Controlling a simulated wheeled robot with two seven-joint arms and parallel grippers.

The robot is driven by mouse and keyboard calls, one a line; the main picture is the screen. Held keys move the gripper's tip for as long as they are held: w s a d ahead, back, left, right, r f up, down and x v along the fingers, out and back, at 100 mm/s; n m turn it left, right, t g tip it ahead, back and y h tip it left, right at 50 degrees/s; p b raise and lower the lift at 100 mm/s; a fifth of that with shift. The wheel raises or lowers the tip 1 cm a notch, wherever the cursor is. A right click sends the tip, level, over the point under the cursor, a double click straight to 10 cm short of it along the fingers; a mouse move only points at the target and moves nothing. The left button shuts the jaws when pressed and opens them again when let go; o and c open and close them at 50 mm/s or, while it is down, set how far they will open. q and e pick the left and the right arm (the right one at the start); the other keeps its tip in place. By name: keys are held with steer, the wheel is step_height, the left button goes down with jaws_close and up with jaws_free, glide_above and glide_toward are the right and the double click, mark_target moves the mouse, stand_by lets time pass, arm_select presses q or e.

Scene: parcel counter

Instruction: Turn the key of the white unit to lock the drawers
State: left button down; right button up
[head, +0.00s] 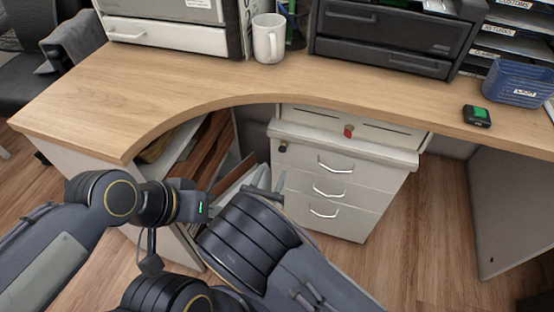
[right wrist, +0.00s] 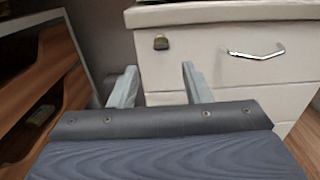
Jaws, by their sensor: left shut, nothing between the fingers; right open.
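The white unit (head: 330,185) is a drawer pedestal under the desk with three silver handles. A small dark key or lock (head: 282,147) sits at its upper left front; in the right wrist view it is a brownish key head (right wrist: 161,43) on the top drawer front. Its exact turn is too small to tell. My right gripper (head: 271,178) is open and empty in front of the unit's left side. In the right wrist view its fingertips (right wrist: 160,76) are below the key, apart from it. My left gripper (head: 216,204) is shut and empty to the left, partly hidden by my right arm.
A red knob or key (head: 348,131) shows on the panel under the desk top (head: 190,85). Brown shelving (right wrist: 45,100) stands left of the unit. A white mug (head: 268,40), black drawers (head: 385,38) and a blue bin (head: 517,85) stand on the desk. Floor right of the unit is clear.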

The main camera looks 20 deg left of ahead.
mark_target(283, 149)
steer(key=w, duration=0.3)
steer(key=w+b, duration=0.1)
steer(key=w, duration=0.3)
steer(key=shift+w+d+r+b, duration=0.1)
steer(key=shift+w+d+b, duration=0.1)
steer(key=shift+w+b, duration=0.1)
jaws_close()
